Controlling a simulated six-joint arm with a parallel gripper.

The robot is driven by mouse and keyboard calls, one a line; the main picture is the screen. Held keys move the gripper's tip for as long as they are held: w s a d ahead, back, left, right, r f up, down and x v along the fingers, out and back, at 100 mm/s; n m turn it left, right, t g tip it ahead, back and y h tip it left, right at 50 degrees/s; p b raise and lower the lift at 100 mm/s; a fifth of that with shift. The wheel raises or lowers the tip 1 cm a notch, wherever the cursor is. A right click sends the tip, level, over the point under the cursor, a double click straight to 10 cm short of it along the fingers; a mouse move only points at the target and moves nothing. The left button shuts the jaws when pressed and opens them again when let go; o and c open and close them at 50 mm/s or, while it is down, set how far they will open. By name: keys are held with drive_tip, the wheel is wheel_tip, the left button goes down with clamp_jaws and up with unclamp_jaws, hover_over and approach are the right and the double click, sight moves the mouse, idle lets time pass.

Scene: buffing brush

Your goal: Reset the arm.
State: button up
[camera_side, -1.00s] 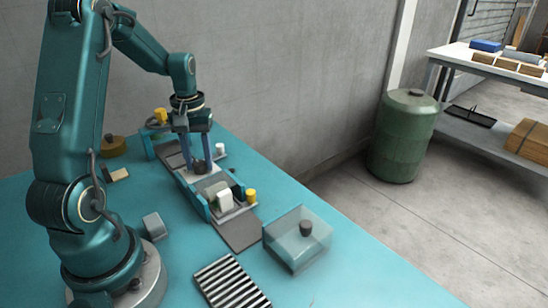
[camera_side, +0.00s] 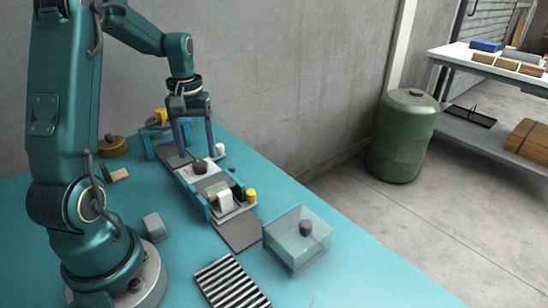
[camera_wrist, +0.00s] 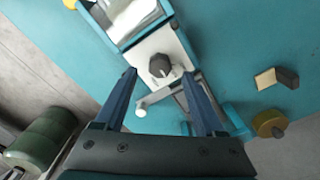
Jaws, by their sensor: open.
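My gripper (camera_side: 196,152) is open and empty above the teal-framed fixture in the side view. In the wrist view its two fingers (camera_wrist: 158,75) are spread wide. A small dark cylindrical piece (camera_side: 200,167) stands on the fixture's pale plate, below the fingertips and apart from them. It also shows in the wrist view (camera_wrist: 160,66), framed between the fingertips. The teal fixture (camera_side: 196,194) runs along the table, with a white block (camera_side: 225,201) near its front end.
A clear box (camera_side: 284,246) with a dark cylinder (camera_side: 306,228) stands at the front, beside a striped pad (camera_side: 232,283). A grey block (camera_side: 154,225) lies near my base. A brass-coloured round part (camera_side: 112,146) stands at the back left. The right front of the table is clear.

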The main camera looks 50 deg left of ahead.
drive_tip(key=shift+r, duration=0.85)
drive_tip(key=shift+d, duration=0.1)
drive_tip(key=w+d+r+m+t+y, duration=0.1)
drive_tip(key=d+r+m+t, duration=0.25)
drive_tip(key=d+r, duration=0.5)
drive_tip(key=s+d+f+m+t+h, duration=0.1)
drive_tip(key=s+d+f+m+t, duration=0.1)
drive_tip(key=s+d+m, duration=0.4)
drive_tip(key=s+d, duration=0.2)
drive_tip(key=d, duration=0.3)
drive_tip(key=shift+s+d+m, duration=0.35)
drive_tip(key=shift+s+d, duration=0.05)
